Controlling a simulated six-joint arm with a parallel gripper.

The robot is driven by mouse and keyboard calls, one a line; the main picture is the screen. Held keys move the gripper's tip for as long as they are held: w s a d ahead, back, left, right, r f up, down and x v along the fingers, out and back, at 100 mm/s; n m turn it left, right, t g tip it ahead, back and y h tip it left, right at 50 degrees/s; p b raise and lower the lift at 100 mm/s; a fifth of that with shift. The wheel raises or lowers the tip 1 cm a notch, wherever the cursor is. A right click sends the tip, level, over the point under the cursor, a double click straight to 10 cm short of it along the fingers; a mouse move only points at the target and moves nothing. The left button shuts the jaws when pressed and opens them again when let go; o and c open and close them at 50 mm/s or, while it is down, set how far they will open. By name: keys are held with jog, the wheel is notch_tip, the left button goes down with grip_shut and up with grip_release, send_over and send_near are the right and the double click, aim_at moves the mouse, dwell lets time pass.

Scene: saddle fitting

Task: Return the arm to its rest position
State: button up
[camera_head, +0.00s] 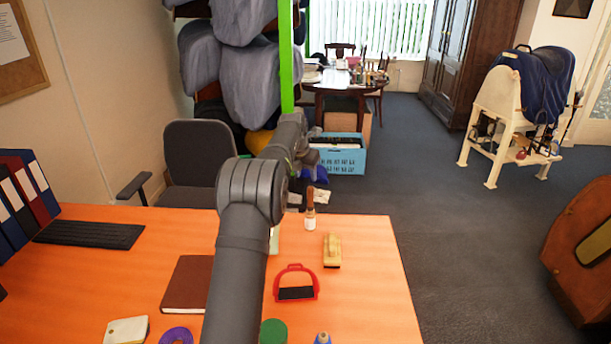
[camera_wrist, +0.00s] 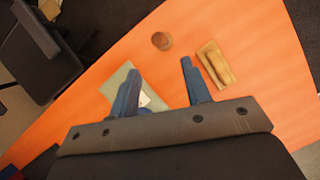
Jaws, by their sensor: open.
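My gripper (camera_wrist: 160,92) is open, with its two blue-grey fingers spread and nothing between them in the wrist view. My arm reaches from the bottom middle of the head view toward the desk's far edge; the fingers are hard to make out there. Below the gripper, the wrist view shows the orange desk (camera_wrist: 100,118), a pale green flat item (camera_wrist: 117,83) partly hidden by a finger, a round brown top (camera_wrist: 161,40) and a tan brush (camera_wrist: 215,65). The desk also shows in the head view (camera_head: 370,290).
On the desk are a bottle with a wooden top (camera_head: 310,218), a yellow brush (camera_head: 332,251), a red stirrup (camera_head: 296,271), a brown book (camera_head: 187,284), a keyboard (camera_head: 90,235) and a purple ring (camera_head: 176,336). A dark chair (camera_head: 197,152) stands behind. A green post (camera_head: 286,60) rises beyond my arm.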

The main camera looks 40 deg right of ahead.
aim_at(310, 187)
jog(key=shift+f, duration=0.1)
jog(key=x, duration=1.2)
notch_tip(310, 187, up, 2)
jog(key=shift+r, duration=1)
